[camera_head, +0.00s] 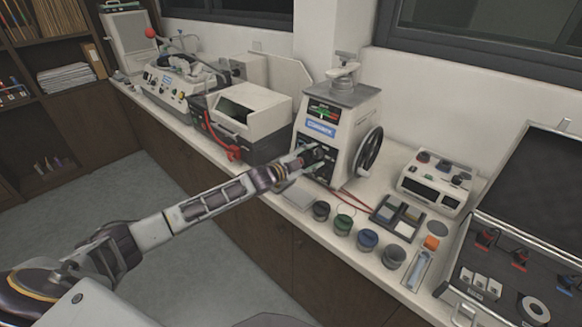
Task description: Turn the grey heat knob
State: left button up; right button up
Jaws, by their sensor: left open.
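The mounting press (357,112) is a pale grey machine on the counter, with a blue label and a lit display on its front. Its dark lower front panel (326,166) carries small controls. The grey heat knob cannot be told apart there at this size, and my gripper covers part of the panel. My left arm reaches in from the lower left. My left gripper (304,156) is open, with its fingers pointing at the panel's controls. I cannot tell whether the fingers touch or surround a knob. My right gripper is not in view.
A black handwheel (369,149) is on the press's right side. Several small jars (343,224) stand along the counter's front edge, with a sample tray (398,218) behind. A grey box machine (250,109) stands left of the press. An open case (519,256) fills the right.

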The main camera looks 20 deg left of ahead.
pick_arm(q)
jog(key=v, duration=1.1)
dwell(0.8)
jog(key=shift+s+r, duration=0.1)
dwell(0.3)
jog(key=shift+d, duration=0.1)
